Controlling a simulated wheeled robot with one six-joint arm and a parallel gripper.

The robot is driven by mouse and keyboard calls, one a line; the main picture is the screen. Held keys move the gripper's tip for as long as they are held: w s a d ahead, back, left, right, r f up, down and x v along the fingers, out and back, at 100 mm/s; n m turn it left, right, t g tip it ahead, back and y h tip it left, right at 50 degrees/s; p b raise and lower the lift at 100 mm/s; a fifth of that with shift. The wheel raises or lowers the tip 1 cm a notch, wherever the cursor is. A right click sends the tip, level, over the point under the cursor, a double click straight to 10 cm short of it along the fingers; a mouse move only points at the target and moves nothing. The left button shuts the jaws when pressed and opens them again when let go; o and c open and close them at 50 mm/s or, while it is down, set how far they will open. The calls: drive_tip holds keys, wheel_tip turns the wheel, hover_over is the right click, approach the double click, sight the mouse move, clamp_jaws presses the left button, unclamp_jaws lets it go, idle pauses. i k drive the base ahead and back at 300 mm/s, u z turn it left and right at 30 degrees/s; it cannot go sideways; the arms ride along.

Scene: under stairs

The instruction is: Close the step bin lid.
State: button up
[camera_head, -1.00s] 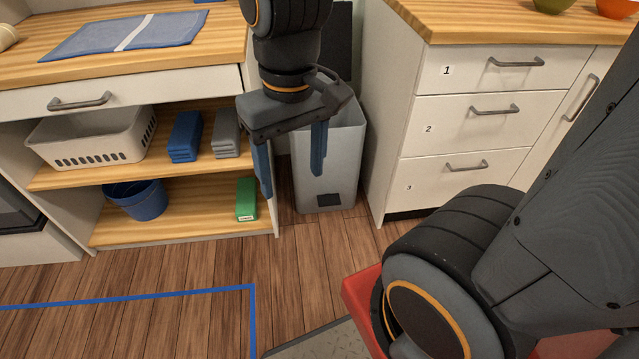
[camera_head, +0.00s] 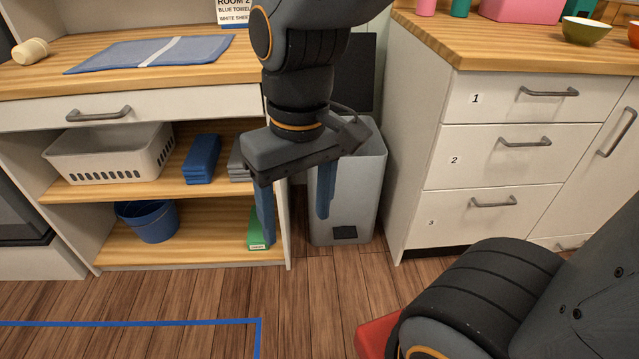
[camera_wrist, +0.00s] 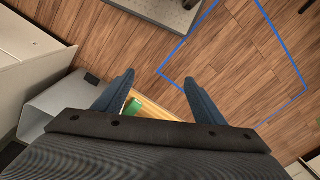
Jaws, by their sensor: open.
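The step bin (camera_head: 352,195) is a light grey upright box standing on the floor between the shelf unit and the drawer cabinet. A dark upright panel (camera_head: 356,75) at its back looks like its raised lid. A small black patch (camera_head: 345,232) low on its front may be the pedal. My gripper (camera_head: 295,228) points down in front of the bin, with its blue fingers apart and nothing between them. It hides the bin's upper left part. In the wrist view the bin (camera_wrist: 62,102) lies left of my gripper (camera_wrist: 159,78); the lid cannot be made out there.
The drawer cabinet (camera_head: 490,160) stands close on the bin's right. The shelf unit (camera_head: 200,105) on its left holds a white basket (camera_head: 110,153), a blue bucket (camera_head: 148,222) and folded cloths. Wooden floor (camera_head: 300,300) lies open in front, with blue tape on it.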

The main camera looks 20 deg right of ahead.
sight(354, 73)
drive_tip(key=z, duration=2.7)
drive_tip(key=i, duration=0.9)
drive_tip(key=u, duration=2.75)
drive_tip(key=i, duration=0.5)
drive_tip(key=z, duration=0.1)
drive_tip(key=k, duration=0.4)
